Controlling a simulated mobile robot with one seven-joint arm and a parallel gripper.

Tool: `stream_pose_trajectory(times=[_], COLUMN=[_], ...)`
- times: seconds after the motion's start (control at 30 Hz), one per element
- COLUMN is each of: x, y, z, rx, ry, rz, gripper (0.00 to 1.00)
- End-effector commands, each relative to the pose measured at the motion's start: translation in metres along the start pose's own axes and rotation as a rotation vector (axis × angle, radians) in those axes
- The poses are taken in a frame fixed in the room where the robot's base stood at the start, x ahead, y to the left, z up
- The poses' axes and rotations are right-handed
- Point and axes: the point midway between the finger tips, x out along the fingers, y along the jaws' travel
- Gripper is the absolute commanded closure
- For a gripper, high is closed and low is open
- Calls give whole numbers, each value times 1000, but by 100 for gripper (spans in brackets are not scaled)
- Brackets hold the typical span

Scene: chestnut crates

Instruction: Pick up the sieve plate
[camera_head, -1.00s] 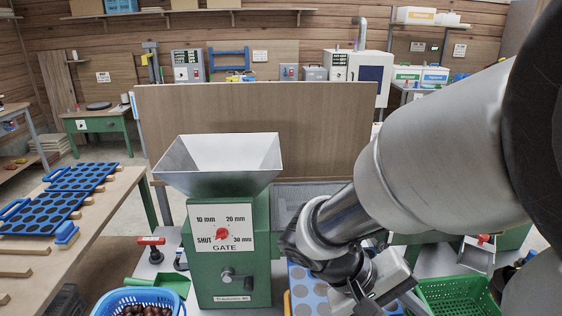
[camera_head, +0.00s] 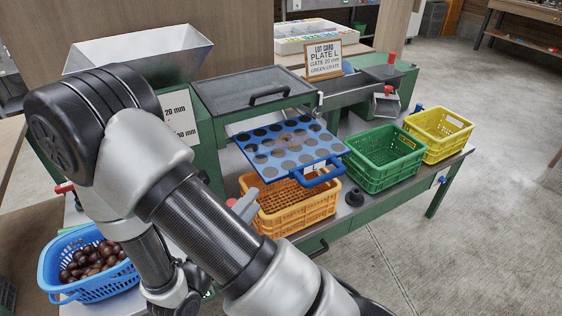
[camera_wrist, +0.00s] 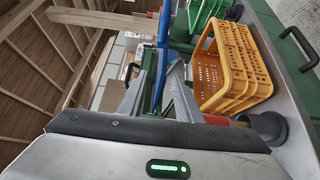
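The sieve plate (camera_head: 262,160) is a blue tray-like plate with rows of dark round holes and a blue handle on its near right side. In the head view it sticks out in front of the green sieve machine, above the orange crate. My gripper (camera_head: 243,205) is low and left of the handle, mostly hidden behind my arm, and looks apart from it. In the wrist view my gripper (camera_wrist: 156,82) shows two grey fingers spread apart, with a blue strip, apparently the plate's edge or handle, beyond and between them.
The orange crate (camera_head: 290,220) stands under the plate. Green (camera_head: 385,172) and yellow (camera_head: 455,150) crates stand to its right. A blue basket (camera_head: 100,290) of chestnuts is at lower left. A lot card (camera_head: 324,60) reads plate L, gate 20 mm, green crate. The floor at right is clear.

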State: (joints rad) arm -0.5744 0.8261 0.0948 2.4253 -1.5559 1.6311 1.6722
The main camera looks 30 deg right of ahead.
Motion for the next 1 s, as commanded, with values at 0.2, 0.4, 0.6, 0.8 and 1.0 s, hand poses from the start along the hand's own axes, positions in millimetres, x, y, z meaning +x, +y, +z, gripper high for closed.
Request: stream_pose_trajectory(times=[0.2,0.4,0.6,0.8,1.0], x=[4,44,87,113,127], y=[-12,-12,-11,-11,-10], z=[-9,-9,-12,-14,-16], rx=[9,8,9,8,8], ry=[49,43,44,47,45], rz=[10,10,10,9,9], gripper=[69,69,69,69,69])
